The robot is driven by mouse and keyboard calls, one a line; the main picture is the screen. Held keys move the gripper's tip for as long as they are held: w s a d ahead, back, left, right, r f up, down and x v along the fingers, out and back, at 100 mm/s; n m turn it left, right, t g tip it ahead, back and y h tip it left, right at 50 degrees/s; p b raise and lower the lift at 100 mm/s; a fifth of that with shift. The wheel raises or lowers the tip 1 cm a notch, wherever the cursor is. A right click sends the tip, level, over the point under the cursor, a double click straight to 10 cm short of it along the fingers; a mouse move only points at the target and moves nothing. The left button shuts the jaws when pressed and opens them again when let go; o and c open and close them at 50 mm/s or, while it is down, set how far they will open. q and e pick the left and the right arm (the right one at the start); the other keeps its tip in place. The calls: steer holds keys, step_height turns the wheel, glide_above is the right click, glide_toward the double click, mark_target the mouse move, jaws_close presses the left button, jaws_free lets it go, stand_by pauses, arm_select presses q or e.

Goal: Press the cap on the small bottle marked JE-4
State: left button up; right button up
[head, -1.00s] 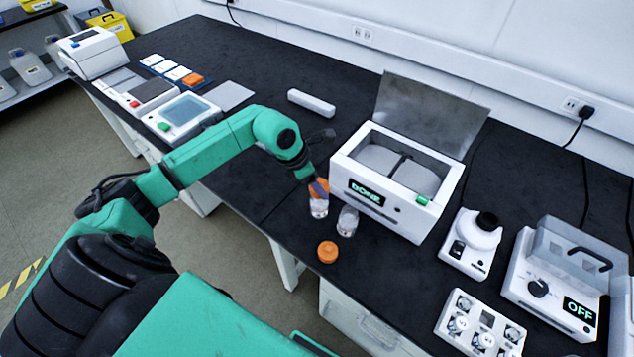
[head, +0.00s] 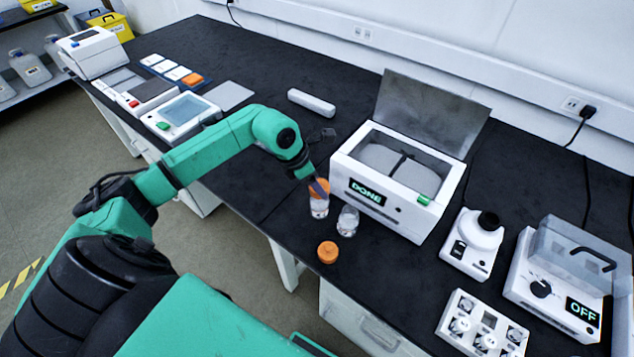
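A small clear bottle (head: 319,208) stands on the black bench in front of the white box machine, with an orange cap (head: 319,188) at its mouth. My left gripper (head: 318,188) is at that cap, its fingers pointing down at it; whether they grip it or only touch it is too small to tell. A second small bottle (head: 348,221), open and without a cap, stands just to the right. A loose orange cap (head: 327,252) lies on the bench nearer the front edge. No label is readable on either bottle. My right gripper is not in view.
The white machine (head: 370,193) reading DONE has its lid raised, close behind the bottles. A white stirrer-like device (head: 470,243), a unit reading OFF (head: 540,285) and a white rack (head: 463,345) stand to the right.

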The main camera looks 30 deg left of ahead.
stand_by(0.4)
arm_select(q)
steer(key=o, duration=1.4)
steer(key=shift+r+p, duration=2)
steer(key=shift+r, duration=1.55)
jaws_close()
steer(key=shift+f, duration=0.2)
